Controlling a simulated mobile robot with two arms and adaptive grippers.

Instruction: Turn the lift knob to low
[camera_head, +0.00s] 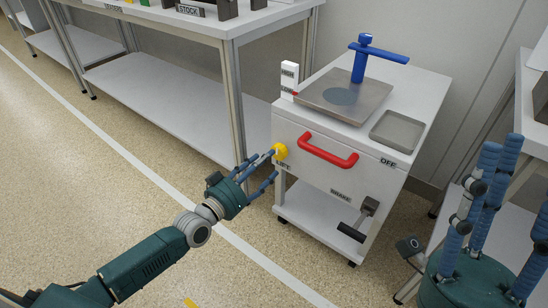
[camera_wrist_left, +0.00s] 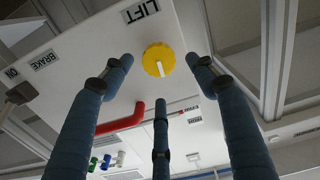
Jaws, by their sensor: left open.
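The yellow lift knob (camera_head: 280,151) is on the front face of a white cart, above the LIFT label (camera_head: 283,166). In the left wrist view the knob (camera_wrist_left: 158,60) shows a white pointer line on its face. My left gripper (camera_head: 268,164) is open, its blue fingers reaching towards the knob from the left. In the left wrist view its fingertips are spread around the knob with gaps visible; I cannot tell whether any touches. My right gripper (camera_head: 490,170) is open and empty at lower right.
A red handle (camera_head: 328,151) sticks out right of the knob. A brake pedal (camera_head: 352,232) is low on the cart. A blue T-shaped lever (camera_head: 366,52) rises behind a grey plate (camera_head: 343,95) on top. A table (camera_head: 190,125) stands to the left.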

